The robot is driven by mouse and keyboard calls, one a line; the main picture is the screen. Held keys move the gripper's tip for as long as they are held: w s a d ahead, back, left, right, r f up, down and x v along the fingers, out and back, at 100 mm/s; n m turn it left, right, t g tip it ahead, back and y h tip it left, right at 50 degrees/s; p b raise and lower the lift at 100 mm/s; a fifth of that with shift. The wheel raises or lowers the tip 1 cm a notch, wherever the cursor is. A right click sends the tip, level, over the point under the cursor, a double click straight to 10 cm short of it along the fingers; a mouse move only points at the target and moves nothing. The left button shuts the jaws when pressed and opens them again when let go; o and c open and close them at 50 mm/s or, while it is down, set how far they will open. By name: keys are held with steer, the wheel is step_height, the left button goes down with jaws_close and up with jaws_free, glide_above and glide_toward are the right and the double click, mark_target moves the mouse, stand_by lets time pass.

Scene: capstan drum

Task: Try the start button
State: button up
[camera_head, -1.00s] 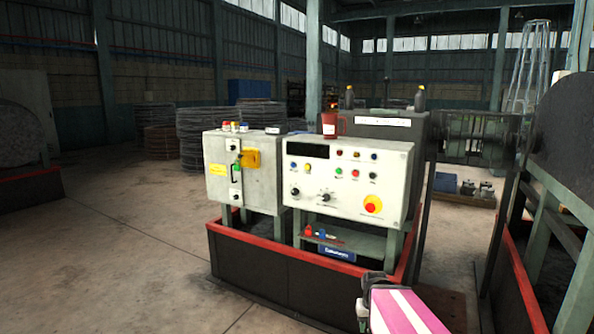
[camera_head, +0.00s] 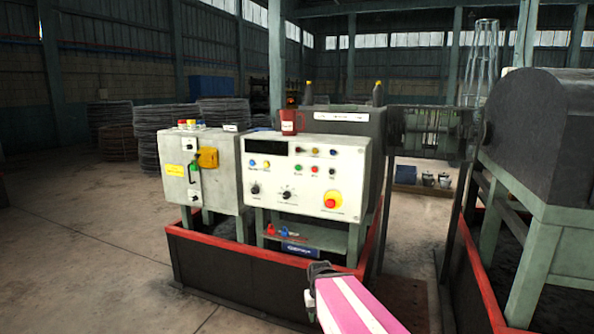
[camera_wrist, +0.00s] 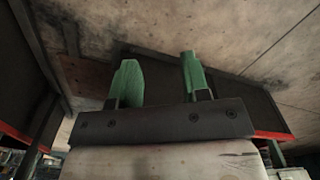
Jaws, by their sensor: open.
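The cream control panel (camera_head: 290,190) stands in the middle of the head view, its face towards me. A green button (camera_head: 298,167) sits in its button row, beside a red button (camera_head: 315,169) and a black one (camera_head: 332,172). I cannot read the labels, so which one is start is unclear. A red mushroom button on yellow (camera_head: 332,200) is at lower right. My gripper (camera_head: 318,270) is low in front of the panel, apart from it. In the wrist view, its green fingers (camera_wrist: 158,75) are spread, with only floor and frame behind them.
A red-rimmed dark base (camera_head: 260,262) runs below both. Large machinery (camera_head: 545,130) is at right. Open floor lies left.

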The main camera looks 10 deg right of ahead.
jaws_close()
stand_by(1.5)
